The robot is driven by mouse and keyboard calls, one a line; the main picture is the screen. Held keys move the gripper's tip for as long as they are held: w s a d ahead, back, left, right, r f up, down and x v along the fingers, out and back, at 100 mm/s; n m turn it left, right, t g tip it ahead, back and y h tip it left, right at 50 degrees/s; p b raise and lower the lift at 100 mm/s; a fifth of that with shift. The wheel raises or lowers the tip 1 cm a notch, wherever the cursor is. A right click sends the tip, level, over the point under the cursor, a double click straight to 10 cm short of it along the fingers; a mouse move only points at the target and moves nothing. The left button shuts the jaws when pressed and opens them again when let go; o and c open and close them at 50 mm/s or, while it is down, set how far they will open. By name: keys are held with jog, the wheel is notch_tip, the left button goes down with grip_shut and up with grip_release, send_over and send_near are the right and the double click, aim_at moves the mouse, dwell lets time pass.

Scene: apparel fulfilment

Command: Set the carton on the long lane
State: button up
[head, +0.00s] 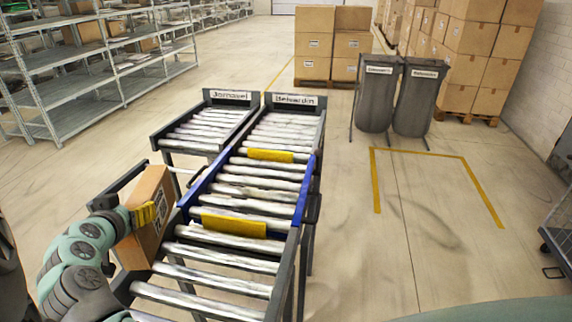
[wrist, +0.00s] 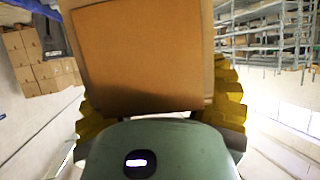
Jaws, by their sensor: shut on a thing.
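A brown carton (head: 151,184) with a printed label is at the left of the head view, held upright and slightly tilted. My gripper (head: 146,214) is shut on it, with yellow fingers on its sides. In the wrist view the carton (wrist: 140,60) fills the space between the yellow fingers of my gripper (wrist: 160,110). The long roller lane (head: 245,206), signed "Belverdin", runs from the near edge to the back. The carton is by the left side of its near part; its underside is hidden, so contact with the rollers cannot be told.
A shorter roller lane (head: 206,131), signed "Jornavel", stands left of the long lane's far part. Two yellow strips (head: 234,226) and blue side rails mark the long lane's middle. Its rollers are empty. Grey bins (head: 378,98) and stacked boxes (head: 314,45) stand behind.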

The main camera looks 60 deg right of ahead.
jog(key=s+d+f+m+g+h, duration=0.2)
jog(key=s+d+m+g, duration=0.2)
jog(key=s+d, duration=0.15)
notch_tip(320, 180, down, 10)
jog(key=b, duration=0.7)
jog(key=shift+a+r+b, duration=0.25)
jog(key=shift+a+b, duration=0.05)
jog(key=shift+b, duration=0.1)
jog(key=shift+w, duration=0.1)
jog(key=o, duration=1.4)
jog(key=shift+a, duration=0.1)
